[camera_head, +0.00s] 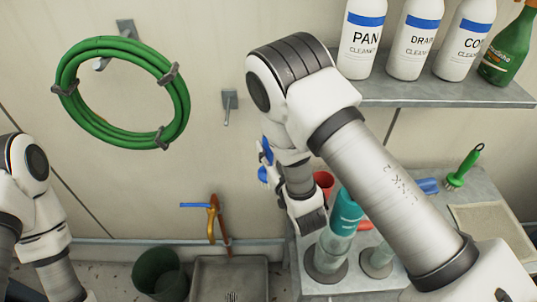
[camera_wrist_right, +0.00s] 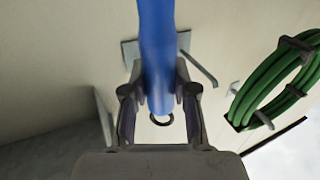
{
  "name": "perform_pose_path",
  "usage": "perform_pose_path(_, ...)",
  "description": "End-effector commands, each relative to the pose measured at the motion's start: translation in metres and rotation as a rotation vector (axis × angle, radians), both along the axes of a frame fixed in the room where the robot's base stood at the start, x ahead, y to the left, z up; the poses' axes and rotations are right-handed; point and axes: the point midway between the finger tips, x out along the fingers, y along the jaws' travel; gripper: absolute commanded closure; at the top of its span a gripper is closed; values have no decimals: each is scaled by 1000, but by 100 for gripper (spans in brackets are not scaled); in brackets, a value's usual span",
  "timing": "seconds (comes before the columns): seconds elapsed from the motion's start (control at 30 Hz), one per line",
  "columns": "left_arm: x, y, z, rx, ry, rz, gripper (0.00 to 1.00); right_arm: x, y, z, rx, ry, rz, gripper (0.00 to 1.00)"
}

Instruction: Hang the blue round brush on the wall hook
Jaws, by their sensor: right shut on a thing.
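The wall hook (camera_head: 229,106) is a small grey plate with a thin peg on the beige wall, right of the green hose. My right gripper (camera_head: 268,160) is below and right of it, mostly covered by my own arm. It is shut on the blue round brush (camera_head: 263,174), of which only small blue parts show. In the right wrist view the blue handle (camera_wrist_right: 157,50) runs between the fingers (camera_wrist_right: 160,95), with a dark hanging ring at its end. Behind the handle, the hook's plate and peg (camera_wrist_right: 200,68) show. My left gripper is out of view.
A coiled green hose (camera_head: 68,85) hangs on the wall to the left. A grey shelf (camera_head: 440,92) with several bottles is at the upper right. Below it, a counter (camera_head: 490,190) holds a green brush (camera_head: 463,167), a red cup (camera_head: 324,182) and cylinders.

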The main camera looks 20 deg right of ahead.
Motion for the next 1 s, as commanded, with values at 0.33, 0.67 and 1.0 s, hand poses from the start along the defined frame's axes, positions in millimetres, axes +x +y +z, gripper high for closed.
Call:
perform_pose_path(0.33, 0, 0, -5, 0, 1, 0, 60, 24, -7, -3, 0, -1, -1, 100)
perform_pose_path(0.67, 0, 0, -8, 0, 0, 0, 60, 47, -14, -3, 0, -2, -1, 100)
perform_pose_path(1.0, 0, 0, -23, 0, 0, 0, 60, 59, -17, -12, 0, -2, 0, 100)
